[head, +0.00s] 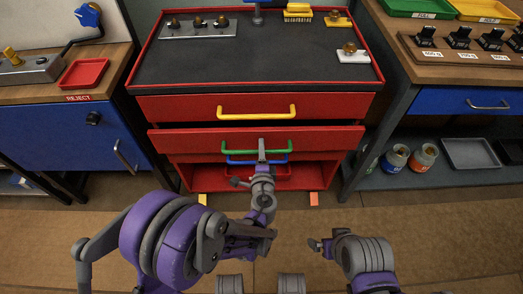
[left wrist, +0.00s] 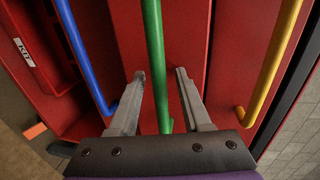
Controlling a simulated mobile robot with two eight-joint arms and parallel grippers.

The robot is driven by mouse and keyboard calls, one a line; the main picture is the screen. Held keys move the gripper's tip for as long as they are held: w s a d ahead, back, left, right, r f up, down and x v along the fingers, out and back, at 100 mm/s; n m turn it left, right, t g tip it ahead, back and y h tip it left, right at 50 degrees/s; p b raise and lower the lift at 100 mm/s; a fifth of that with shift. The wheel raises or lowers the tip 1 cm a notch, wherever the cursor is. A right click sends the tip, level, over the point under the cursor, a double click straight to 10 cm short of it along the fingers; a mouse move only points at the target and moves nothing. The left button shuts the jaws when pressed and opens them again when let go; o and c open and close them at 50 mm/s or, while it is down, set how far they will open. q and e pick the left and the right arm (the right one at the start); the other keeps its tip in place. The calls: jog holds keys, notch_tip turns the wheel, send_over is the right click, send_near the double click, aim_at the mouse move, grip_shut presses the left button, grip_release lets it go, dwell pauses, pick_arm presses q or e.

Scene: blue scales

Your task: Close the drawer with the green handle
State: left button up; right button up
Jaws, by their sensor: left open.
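The drawer with the green handle (head: 330,138) is the second one down in the red cabinet. Its front stands out a little, with a dark gap above it. The green handle (head: 228,145) is a horizontal bar, and it also shows in the left wrist view (left wrist: 154,45). My left gripper (head: 262,145) is at the right part of this handle. In the left wrist view its fingers (left wrist: 160,78) are apart, with the green bar running between them; contact cannot be told. My right gripper (head: 318,244) is low in front of the cabinet, away from the handle; its jaws are unclear.
The top drawer with the yellow handle (head: 256,112) looks shut. A blue handle (head: 240,160) lies just below the green one. Blue-fronted benches stand left (head: 60,135) and right (head: 440,100). Open floor (head: 440,235) lies in front.

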pick_arm(q)
grip_shut()
dwell(1.3)
